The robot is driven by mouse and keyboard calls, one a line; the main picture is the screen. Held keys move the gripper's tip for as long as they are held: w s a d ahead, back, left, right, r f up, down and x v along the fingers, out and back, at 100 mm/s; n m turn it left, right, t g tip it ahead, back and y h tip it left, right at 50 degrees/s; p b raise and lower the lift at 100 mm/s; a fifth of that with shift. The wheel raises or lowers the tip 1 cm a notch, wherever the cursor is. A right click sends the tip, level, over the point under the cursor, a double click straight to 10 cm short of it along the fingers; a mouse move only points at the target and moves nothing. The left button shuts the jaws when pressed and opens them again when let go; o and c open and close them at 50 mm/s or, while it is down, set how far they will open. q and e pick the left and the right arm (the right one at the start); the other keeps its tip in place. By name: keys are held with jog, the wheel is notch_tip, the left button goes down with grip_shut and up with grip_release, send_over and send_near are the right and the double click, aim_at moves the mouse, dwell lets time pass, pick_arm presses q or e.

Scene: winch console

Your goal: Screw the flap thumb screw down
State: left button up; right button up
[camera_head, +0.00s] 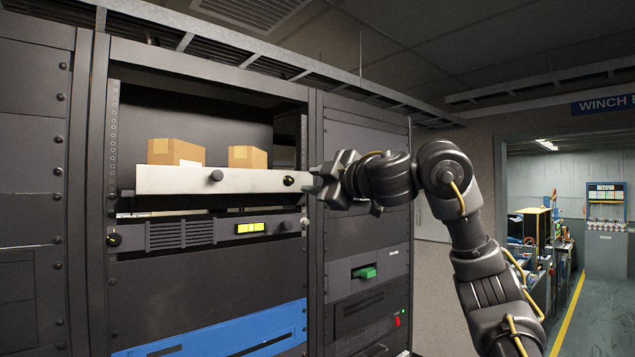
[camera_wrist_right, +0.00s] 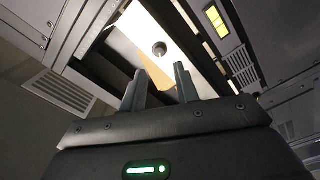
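The flap (camera_head: 250,181) is a long pale panel across the open rack bay, with two dark knobs on its face. One knob (camera_head: 216,176) is near its middle and a darker one (camera_head: 288,181) is near its right end. I cannot tell for sure which is the thumb screw. My right gripper (camera_head: 313,185) is at the flap's right end, close to the darker knob. In the right wrist view my two fingers (camera_wrist_right: 160,88) are apart with nothing between them, and a round dark knob (camera_wrist_right: 159,48) on the pale panel shows beyond the tips. My left gripper is not in view.
Two cardboard boxes (camera_head: 176,152) (camera_head: 247,157) stand behind the flap. Below it is a unit with a yellow display (camera_head: 250,228), then a blue panel (camera_head: 225,332). A rack column with a green handle (camera_head: 364,272) stands to the right. An open doorway lies further right.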

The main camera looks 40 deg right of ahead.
aim_at(292, 181)
jog(key=shift+w+d+p, duration=0.1)
jog(key=shift+w+p, duration=0.55)
jog(key=shift+w, duration=2.9)
